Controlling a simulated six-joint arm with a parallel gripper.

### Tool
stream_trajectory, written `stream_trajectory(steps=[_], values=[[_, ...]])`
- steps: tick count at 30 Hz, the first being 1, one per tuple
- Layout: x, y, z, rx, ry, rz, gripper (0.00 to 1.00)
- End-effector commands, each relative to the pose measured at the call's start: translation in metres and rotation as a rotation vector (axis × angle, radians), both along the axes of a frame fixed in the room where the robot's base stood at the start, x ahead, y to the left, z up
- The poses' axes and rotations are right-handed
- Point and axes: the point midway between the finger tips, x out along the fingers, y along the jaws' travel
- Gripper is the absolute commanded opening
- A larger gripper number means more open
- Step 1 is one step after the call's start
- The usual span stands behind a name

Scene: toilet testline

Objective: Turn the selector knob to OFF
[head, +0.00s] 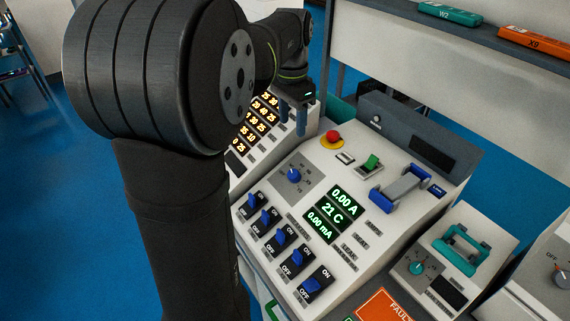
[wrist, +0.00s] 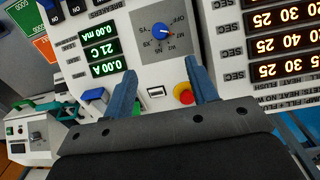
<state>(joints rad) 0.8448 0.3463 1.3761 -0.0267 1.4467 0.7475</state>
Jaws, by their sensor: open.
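The selector knob is a blue round knob on a grey square plate, on the white console's sloped face in the head view (head: 293,175). In the wrist view the knob (wrist: 157,33) sits beyond the fingertips, roughly between them. Labels surround it, and OFF reads at its upper right there. A small light mark shows on the knob's right side; I cannot tell which label it points to. My gripper (wrist: 164,70) is open and empty, its two blue fingers apart. In the head view my gripper (head: 292,118) hangs behind and above the knob, not touching it.
A red push button (head: 333,136) on yellow stands behind the knob, close to the right finger in the wrist view. A green rocker switch (head: 371,162), a blue-ended handle (head: 402,188), green displays (head: 333,210) and several blue toggles (head: 283,236) surround the knob.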

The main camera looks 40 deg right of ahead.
Motion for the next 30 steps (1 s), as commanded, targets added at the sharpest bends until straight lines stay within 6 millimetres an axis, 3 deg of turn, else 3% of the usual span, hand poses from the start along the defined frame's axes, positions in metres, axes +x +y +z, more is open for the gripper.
stream_trajectory(steps=[21,30], values=[[-0.006,0.002,-0.142,0.001,0.003,-0.001,0.53],[-0.007,0.001,-0.165,-0.001,0.001,-0.001,0.53]])
